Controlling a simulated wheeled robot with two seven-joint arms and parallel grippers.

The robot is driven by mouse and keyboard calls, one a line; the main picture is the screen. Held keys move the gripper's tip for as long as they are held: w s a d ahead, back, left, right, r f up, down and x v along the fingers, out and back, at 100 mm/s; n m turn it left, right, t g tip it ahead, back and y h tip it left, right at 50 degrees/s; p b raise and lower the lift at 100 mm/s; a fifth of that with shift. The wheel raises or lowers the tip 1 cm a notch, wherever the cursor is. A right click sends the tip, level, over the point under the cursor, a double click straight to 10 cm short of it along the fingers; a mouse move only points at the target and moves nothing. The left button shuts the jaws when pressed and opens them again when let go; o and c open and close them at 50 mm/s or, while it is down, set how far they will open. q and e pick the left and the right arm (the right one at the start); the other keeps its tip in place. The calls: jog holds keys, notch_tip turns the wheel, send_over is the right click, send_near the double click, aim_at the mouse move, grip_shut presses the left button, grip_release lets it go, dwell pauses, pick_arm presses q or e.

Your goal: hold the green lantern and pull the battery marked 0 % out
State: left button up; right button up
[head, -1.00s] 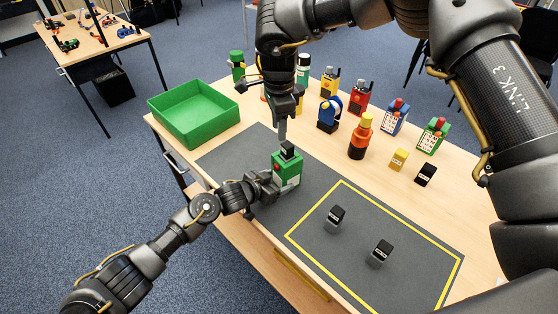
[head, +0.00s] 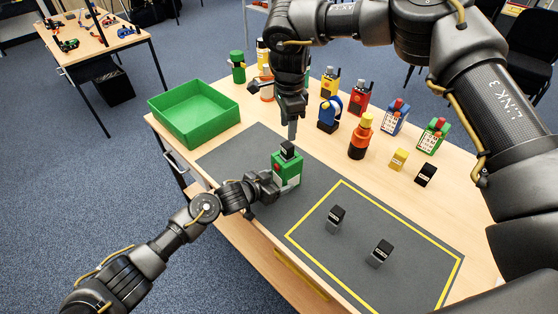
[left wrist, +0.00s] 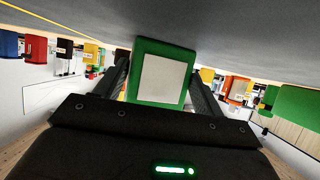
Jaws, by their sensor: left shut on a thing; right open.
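The green lantern (head: 286,174) stands upright on the grey mat (head: 225,157). A black battery (head: 288,149) sticks up out of its top; its marking cannot be read. My left gripper (head: 268,183) is shut on the lantern from the left. In the left wrist view the lantern (left wrist: 163,72) lies between both fingers, its pale panel facing the camera. My right gripper (head: 292,132) points down just above the battery, apparently apart from it; it is open, though its fingers overlap in the picture.
Two black-topped batteries (head: 336,216) (head: 380,252) stand inside the yellow outline. A green tray (head: 195,112) is at the back left. Several coloured devices (head: 360,137) line the table's back, with a yellow block (head: 398,159) and a black block (head: 425,174) to the right.

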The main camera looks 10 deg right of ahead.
aim_at(288, 144)
pick_arm(q)
jog(key=shift+d, duration=0.1)
pick_arm(e)
notch_tip(288, 144, down, 8)
jog(key=shift+f, duration=0.1)
dwell(0.3)
dwell(0.5)
jog(key=c, duration=0.9)
jog(key=shift+r, duration=0.25)
pick_arm(q)
jog(key=shift+f, duration=0.1)
pick_arm(e)
jog(key=shift+r, duration=2.35)
jog(key=shift+c, duration=0.4)
jog(key=shift+r, duration=1.05)
grip_shut()
jog(key=shift+r, duration=0.15)
